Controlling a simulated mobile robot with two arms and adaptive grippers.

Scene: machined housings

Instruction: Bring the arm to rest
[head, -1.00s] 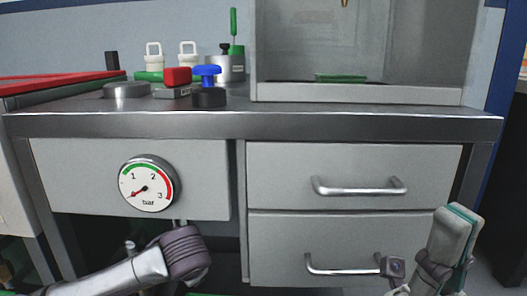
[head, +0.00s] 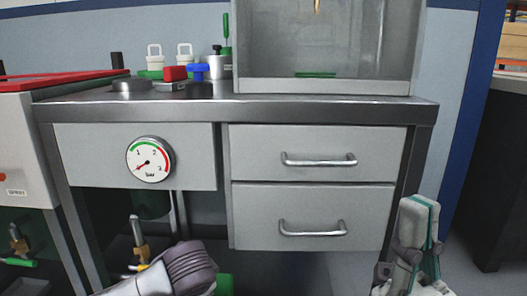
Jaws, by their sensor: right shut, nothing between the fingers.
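My right gripper (head: 416,240) is at the lower right of the head view, in front of the bench's right leg. It points up, its fingers are together and nothing shows between them. It is apart from the drawers. Part of my left arm (head: 180,272) shows at the bottom left of centre. The left gripper itself is not in the picture.
A steel-topped bench (head: 330,108) has two shut drawers, the upper (head: 260,140) and the lower (head: 260,205). A pressure gauge (head: 150,159) is on its front. A cabinet (head: 320,86), a blue-knobbed part (head: 197,70) and a red block (head: 175,73) stand on top.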

